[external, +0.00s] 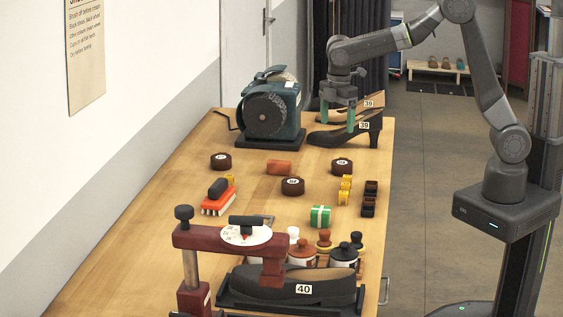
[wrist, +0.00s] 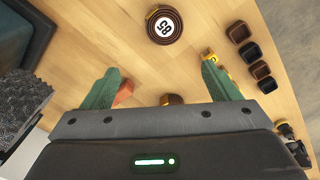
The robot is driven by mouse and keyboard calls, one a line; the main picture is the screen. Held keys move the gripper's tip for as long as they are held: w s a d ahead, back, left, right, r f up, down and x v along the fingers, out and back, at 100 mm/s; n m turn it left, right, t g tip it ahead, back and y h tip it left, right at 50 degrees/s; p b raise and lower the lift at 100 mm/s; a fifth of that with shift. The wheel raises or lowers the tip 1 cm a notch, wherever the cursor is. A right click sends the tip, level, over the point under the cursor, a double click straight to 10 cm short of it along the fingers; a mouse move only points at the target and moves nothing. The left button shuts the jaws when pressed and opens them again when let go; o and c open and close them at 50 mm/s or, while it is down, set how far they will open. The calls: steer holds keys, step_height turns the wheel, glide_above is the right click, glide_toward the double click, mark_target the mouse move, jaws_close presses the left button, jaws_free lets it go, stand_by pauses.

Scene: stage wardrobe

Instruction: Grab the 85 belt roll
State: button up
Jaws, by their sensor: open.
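The 85 belt roll is a round dark-brown coil with a white label reading 85. In the wrist view the roll (wrist: 165,25) lies flat near the top edge, ahead of the fingers and between their lines. In the external view it appears to be the right-hand roll (external: 342,166), by the yellow pieces; its number is too small to read there. My gripper (external: 339,114) is open and empty, pointing down above the table's far end near the black shoe. Its green fingers (wrist: 160,88) also show in the wrist view, apart from the roll.
Two other brown rolls (external: 293,186) (external: 221,161) look alike. A reddish block (external: 279,167), yellow pieces (external: 345,190) and small dark open boxes (external: 370,188) lie close by. The teal machine (external: 272,110) and black shoe (external: 346,133) stand behind. Bottles (external: 302,253) stand nearer the camera.

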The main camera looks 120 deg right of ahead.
mark_target(341, 162)
steer(key=shift+n, duration=0.3)
steer(key=f, duration=0.4)
steer(key=s+f+p, duration=0.1)
steer(key=f, duration=0.9)
steer(key=shift+s+a+p, duration=0.25)
steer(key=shift+a+p, duration=0.05)
steer(key=shift+r, duration=0.1)
steer(key=c, duration=1.1)
